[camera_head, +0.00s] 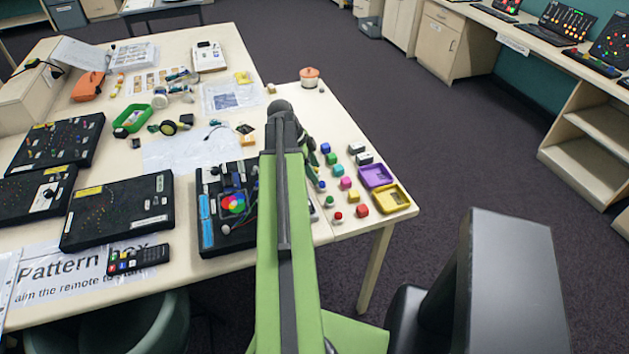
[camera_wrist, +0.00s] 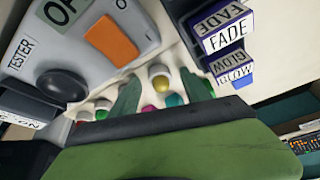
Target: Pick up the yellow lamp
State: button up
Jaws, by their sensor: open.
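The yellow lamp (camera_wrist: 161,79) is a small yellow dome on a white base, in the upper middle of the wrist view. My gripper (camera_wrist: 164,90) is open, with one green finger to the left of the lamp and one to the right. The lamp shows between the fingers, and I cannot tell whether they touch it. In the head view my arm covers the area, and I cannot make out the yellow lamp there.
A grey tester box (camera_wrist: 75,45) lies left; FADE (camera_wrist: 222,25) and GLOW (camera_wrist: 232,68) blocks lie right. Purple (camera_head: 376,177) and yellow (camera_head: 390,199) trays sit near the table edge.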

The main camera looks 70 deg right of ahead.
grip_shut()
jog(key=shift+r, duration=0.15)
